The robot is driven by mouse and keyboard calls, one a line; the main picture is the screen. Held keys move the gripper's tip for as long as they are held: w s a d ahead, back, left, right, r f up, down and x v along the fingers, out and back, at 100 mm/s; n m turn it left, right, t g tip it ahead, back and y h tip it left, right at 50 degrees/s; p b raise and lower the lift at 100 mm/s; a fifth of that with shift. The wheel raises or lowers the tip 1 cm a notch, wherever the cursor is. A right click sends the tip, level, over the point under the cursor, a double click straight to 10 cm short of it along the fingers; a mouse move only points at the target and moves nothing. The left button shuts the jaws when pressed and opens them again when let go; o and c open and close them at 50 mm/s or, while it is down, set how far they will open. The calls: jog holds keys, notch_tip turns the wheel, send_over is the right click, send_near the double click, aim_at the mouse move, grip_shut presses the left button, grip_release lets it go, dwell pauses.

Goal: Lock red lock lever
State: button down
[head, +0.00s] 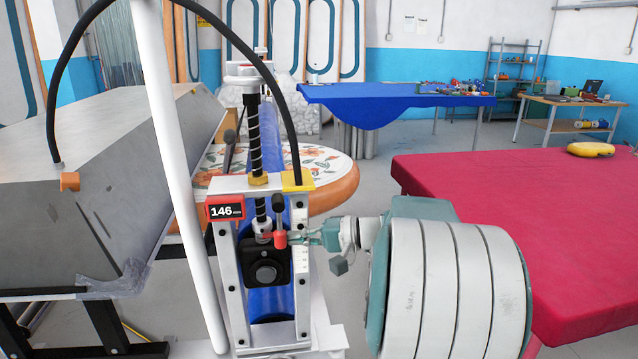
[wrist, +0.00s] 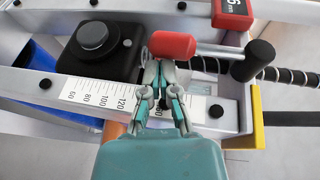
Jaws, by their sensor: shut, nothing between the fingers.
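The red lock lever (head: 280,213) stands upright on the metal clamp frame (head: 228,270), beside the black block with a round knob (head: 264,274). In the wrist view its rounded red end (wrist: 172,45) is at the centre. My gripper (head: 297,238) comes in from the right at the lever's lower part. In the wrist view my gripper (wrist: 158,76) is shut and empty, its fingertips close to the red end. I cannot tell whether they touch it. The fingertips partly overlap the ruler strip (wrist: 98,96).
A black threaded spindle (head: 253,140) rises above the frame, with a red 146 display (head: 225,211) beside it. A white pole (head: 170,150) stands to the left. A red-covered table (head: 500,190) is at the right.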

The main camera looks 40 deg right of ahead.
jog(key=v, duration=1.2)
dwell(0.3)
jog(key=a+f+n+g+h, duration=0.3)
jog(key=a+g, duration=0.4)
jog(key=a, duration=1.1)
jog(key=s+a+f+n+h, duration=0.5)
jog(key=s+a+n+h, duration=0.1)
jog(key=a, duration=0.4)
jog(key=shift+s+f+h, duration=0.3)
jog(key=shift+s+h, duration=0.3)
jog(key=shift+s, duration=0.45)
